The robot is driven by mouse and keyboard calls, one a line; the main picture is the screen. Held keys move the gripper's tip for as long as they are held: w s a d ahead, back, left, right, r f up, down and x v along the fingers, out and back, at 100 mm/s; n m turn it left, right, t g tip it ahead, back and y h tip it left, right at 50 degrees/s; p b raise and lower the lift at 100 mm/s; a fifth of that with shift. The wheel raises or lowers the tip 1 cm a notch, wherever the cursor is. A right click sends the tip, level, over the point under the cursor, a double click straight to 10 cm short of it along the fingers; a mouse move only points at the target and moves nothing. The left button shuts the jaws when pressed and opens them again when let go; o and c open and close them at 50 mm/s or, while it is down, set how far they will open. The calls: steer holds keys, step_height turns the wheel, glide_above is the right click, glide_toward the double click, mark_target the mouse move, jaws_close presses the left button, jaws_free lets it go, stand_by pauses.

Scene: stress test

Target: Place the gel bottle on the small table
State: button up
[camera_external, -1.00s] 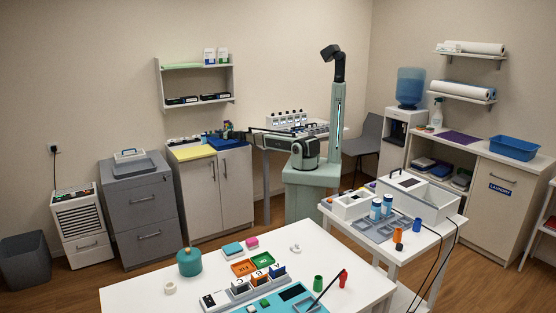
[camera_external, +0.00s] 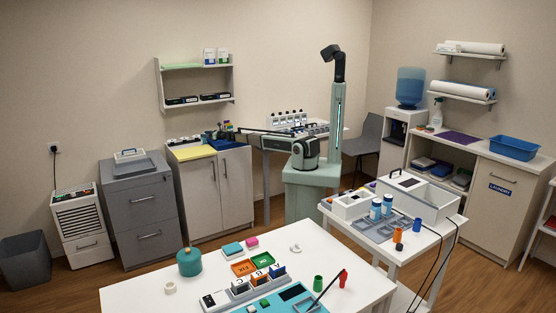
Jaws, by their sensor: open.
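My arm reaches left from its pale green base, and my gripper (camera_external: 226,133) is over the back right of the white cabinet's top. It is open. It is small and dark here, close to or overlapping small dark and coloured items, so I cannot tell whether it touches any. I cannot pick out the gel bottle for certain; it may be among those items. Two blue-and-white bottles (camera_external: 376,210) stand on the white table at right (camera_external: 452,226). Which table is the small one is not clear; a further table with small bottles (camera_external: 296,121) stands behind my arm.
A yellow mat (camera_external: 195,152) lies on the white cabinet (camera_external: 203,196). A wall shelf (camera_external: 196,100) hangs above it. The front white table (camera_external: 140,291) holds a teal jar (camera_external: 189,262), trays and racks. Floor is open between the cabinet and my base.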

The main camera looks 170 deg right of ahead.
steer(key=d, duration=0.4)
steer(key=shift+s+d+f, duration=0.1)
steer(key=shift+s+d, duration=0.05)
steer(key=shift+d, duration=0.2)
steer(key=shift+c, duration=0.5)
steer(key=c, duration=1.1)
steer(key=shift+c, duration=0.2)
